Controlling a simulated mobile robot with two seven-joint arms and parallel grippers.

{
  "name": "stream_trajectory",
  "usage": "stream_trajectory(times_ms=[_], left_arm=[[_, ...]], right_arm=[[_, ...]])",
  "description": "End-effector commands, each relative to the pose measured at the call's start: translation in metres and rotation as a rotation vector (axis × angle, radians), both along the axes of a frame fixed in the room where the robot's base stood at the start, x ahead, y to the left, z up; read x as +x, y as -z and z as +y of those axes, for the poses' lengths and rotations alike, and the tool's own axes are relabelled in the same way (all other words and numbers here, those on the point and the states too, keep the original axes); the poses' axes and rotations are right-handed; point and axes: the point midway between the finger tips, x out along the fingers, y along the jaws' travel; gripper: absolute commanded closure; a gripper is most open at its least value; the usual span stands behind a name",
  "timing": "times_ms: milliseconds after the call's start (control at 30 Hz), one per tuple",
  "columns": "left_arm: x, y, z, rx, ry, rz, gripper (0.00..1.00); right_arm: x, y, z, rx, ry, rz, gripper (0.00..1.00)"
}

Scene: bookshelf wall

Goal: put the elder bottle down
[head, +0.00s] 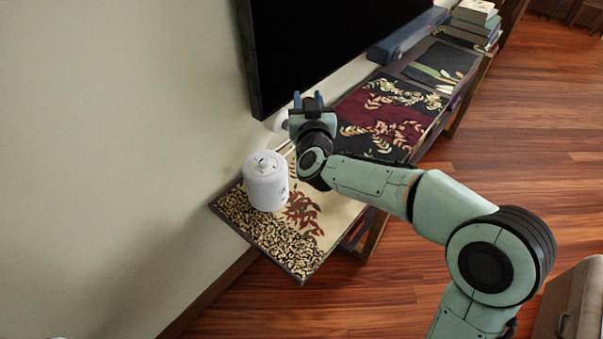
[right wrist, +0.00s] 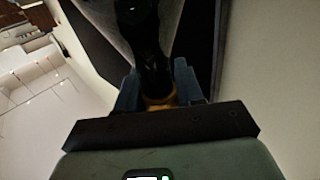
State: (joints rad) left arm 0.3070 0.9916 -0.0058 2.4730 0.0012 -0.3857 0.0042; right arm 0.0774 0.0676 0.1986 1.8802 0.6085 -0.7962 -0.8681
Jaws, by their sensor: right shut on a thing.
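My right gripper (head: 308,100) is above the wall-side part of the low bench, close to the wall and just below the black screen. In the right wrist view its two blue fingers (right wrist: 157,88) are closed around a dark bottle (right wrist: 150,50), which I take to be the elder bottle. An orange-yellow part of it shows between the fingers. In the head view the bottle is mostly hidden by my gripper and arm. I cannot tell whether its base touches the bench.
A white lidded jar (head: 266,182) stands on the bench's near end, left of my right arm. Patterned panels (head: 390,118) cover the bench top (head: 268,236). A black screen (head: 320,45) hangs behind. A dark blue bar (head: 405,36) and stacked books (head: 474,26) are farther along.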

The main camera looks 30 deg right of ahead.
Motion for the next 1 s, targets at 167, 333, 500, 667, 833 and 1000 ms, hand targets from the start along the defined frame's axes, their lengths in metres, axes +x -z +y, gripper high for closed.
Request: stream_trajectory(times_ms=[167,333,500,667,833,1000], left_arm=[[-0.004,0.012,0.0,0.0,0.0,0.006,0.57],[-0.006,0.019,0.0,0.0,-0.001,0.008,0.57],[-0.007,0.024,0.0,0.0,-0.001,0.008,0.57],[-0.006,0.025,0.0,0.001,0.0,0.005,0.57],[-0.005,0.025,0.0,0.0,-0.001,0.004,0.57],[-0.005,0.028,0.0,0.001,-0.002,0.001,0.57]], right_arm=[[0.0,0.046,0.0,-0.003,0.0,0.003,1.0],[0.0,0.088,0.0,-0.002,-0.001,0.004,1.0],[0.0,0.124,0.0,-0.001,-0.001,0.0,1.0],[0.0,0.141,0.0,-0.001,0.0,-0.003,1.0],[0.0,0.149,0.0,-0.001,-0.001,-0.004,1.0],[0.0,0.174,0.0,-0.001,-0.001,0.0,1.0]])
